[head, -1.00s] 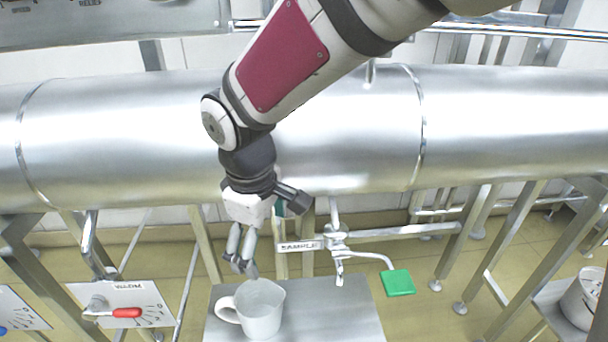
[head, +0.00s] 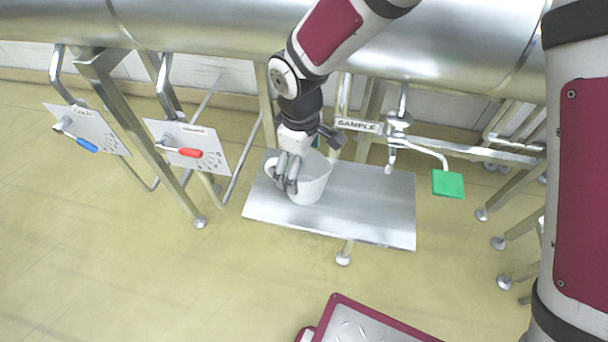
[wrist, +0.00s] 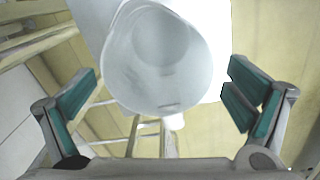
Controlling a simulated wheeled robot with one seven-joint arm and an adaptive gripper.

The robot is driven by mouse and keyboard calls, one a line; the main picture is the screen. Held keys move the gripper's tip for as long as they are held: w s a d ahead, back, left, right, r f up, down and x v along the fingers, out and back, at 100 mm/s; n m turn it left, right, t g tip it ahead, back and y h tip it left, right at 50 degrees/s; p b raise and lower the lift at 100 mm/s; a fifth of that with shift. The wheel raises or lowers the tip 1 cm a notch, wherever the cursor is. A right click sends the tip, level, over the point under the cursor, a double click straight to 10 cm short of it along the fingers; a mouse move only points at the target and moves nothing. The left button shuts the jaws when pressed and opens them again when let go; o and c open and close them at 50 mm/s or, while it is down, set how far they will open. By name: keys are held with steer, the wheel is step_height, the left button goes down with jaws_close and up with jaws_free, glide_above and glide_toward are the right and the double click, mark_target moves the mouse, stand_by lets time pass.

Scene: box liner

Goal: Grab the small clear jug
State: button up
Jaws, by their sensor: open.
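A small whitish, see-through jug (head: 315,183) stands upright on a steel shelf (head: 375,215), with its handle to the left in the head view. My gripper (head: 286,182) is in front of the jug's left part in that view and hides some of its wall. In the wrist view my gripper (wrist: 165,95) is open, with its green-padded fingers wide apart. The jug (wrist: 158,70) shows between and beyond them, its round mouth towards the camera. I see no finger clearly touching it.
A sample tap with a green handle plate (head: 448,184) and a "SAMPLE" sign (head: 358,125) are right of my gripper. A large steel pipe (head: 440,50) runs behind. A panel with a red lever (head: 190,152) is at the left. Floor is clear in front.

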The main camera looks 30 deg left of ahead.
mark_target(303, 177)
steer(key=shift+w+f, duration=0.15)
steer(key=shift+f, duration=2.6)
steer(key=c, duration=1)
